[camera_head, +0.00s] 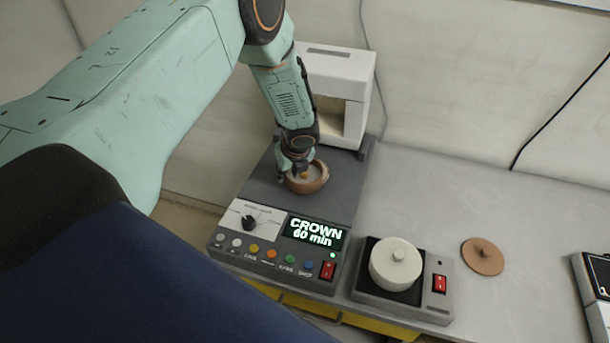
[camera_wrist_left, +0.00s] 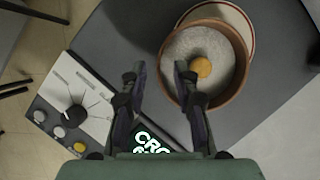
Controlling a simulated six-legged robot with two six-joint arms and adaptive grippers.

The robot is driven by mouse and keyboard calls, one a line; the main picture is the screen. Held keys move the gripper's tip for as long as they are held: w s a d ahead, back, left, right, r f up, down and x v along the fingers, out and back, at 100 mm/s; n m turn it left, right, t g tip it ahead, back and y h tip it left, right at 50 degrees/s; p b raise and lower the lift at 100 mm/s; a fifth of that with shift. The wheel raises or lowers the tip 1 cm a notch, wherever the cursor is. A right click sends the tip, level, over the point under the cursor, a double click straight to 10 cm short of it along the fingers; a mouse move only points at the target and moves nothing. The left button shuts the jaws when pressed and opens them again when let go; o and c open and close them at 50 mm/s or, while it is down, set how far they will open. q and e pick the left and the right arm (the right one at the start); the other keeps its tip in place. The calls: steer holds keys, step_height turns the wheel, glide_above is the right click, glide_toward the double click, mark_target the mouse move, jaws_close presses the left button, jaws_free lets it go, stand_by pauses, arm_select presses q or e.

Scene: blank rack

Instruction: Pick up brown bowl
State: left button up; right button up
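The brown bowl (camera_head: 311,183) stands on the dark top of a machine in the head view, with pale contents and a small orange-yellow round thing inside. In the left wrist view the bowl (camera_wrist_left: 240,88) is at upper right, seen from above. My left gripper (camera_head: 297,167) is at the bowl's left side in the head view and covers part of it. In the wrist view the left gripper (camera_wrist_left: 159,72) is open, its right finger over the bowl's left rim and its left finger outside the bowl. Contact with the rim cannot be told. My right gripper is not in view.
The machine's front panel (camera_head: 275,245) has a knob, several buttons and a lit display. A white housing (camera_head: 341,75) stands behind the bowl. A white lidded pot (camera_head: 396,264) on a small heater and a brown lid (camera_head: 482,257) are to the right. The counter (camera_head: 450,190) is clear behind them.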

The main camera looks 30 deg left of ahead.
arm_select(q)
steer(key=shift+a+f, duration=0.5)
steer(key=shift+f, duration=0.15)
steer(key=shift+d+r, duration=0.15)
steer(key=shift+d, duration=0.3)
steer(key=shift+w, duration=0.15)
steer(key=c, duration=0.3)
steer(key=shift+a, duration=0.35)
jaws_close()
steer(key=shift+d, duration=0.3)
steer(key=shift+a, duration=0.1)
